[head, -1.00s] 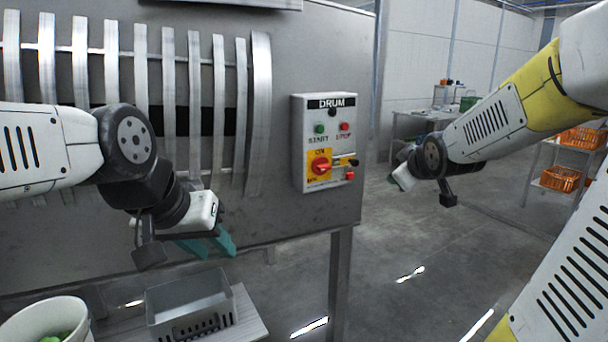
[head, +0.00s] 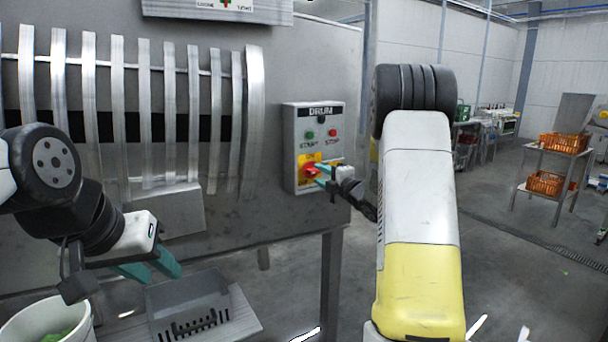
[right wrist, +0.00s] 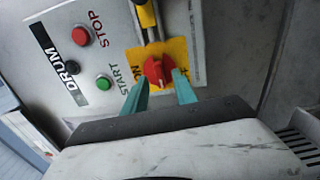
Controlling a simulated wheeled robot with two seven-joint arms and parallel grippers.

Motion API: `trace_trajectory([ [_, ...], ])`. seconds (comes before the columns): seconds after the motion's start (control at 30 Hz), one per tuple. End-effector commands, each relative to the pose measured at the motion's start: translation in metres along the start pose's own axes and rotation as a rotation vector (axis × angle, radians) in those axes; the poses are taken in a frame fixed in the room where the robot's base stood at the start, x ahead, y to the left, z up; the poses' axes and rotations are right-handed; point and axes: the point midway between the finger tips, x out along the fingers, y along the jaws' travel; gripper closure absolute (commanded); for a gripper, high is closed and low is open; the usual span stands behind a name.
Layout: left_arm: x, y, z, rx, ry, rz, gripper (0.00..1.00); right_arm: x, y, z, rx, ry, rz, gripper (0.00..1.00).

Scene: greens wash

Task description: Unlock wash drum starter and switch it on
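The grey DRUM control box (head: 290,125) is on the machine front, with a green START button (head: 309,134) and a red STOP button (head: 332,133). Its red rotary knob (right wrist: 156,70) sits on a yellow plate (right wrist: 177,48). A yellow piece (right wrist: 146,14) with a metal bar is beside the knob; a lock cannot be made out clearly. My right gripper (right wrist: 160,82) is open at the knob, its teal fingertips spread to either side; contact cannot be told. My left gripper (head: 152,268) is open and empty above the grey crate.
Curved metal slats (head: 255,120) line the drum front. A rack with orange crates (head: 563,143) stands far right. The floor between is mostly clear.

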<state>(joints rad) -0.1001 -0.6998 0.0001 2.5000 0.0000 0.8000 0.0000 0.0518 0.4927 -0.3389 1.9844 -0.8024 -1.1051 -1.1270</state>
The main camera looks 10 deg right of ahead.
Motion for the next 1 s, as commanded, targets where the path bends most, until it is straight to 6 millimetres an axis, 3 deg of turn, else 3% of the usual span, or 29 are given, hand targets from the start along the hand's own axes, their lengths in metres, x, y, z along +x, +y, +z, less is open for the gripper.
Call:
trace_trajectory([
  [0.2,0.0,0.0,0.0,0.0,0.0,0.0,0.64,0.023,0.0,0.0,0.0,0.0,0.0,0.67],
  [0.5,0.0,0.0,0.0,0.0,0.0,0.0,0.64,0.026,0.0,0.0,0.001,-0.001,-0.001,0.67],
  [0.7,0.0,0.0,0.0,0.0,0.0,0.0,0.64,0.026,0.0,0.0,0.001,-0.001,-0.001,1.0],
  [1.0,0.0,0.0,0.0,0.0,0.0,0.0,0.64,0.026,0.0,0.0,0.01,-0.001,-0.001,1.0],
])
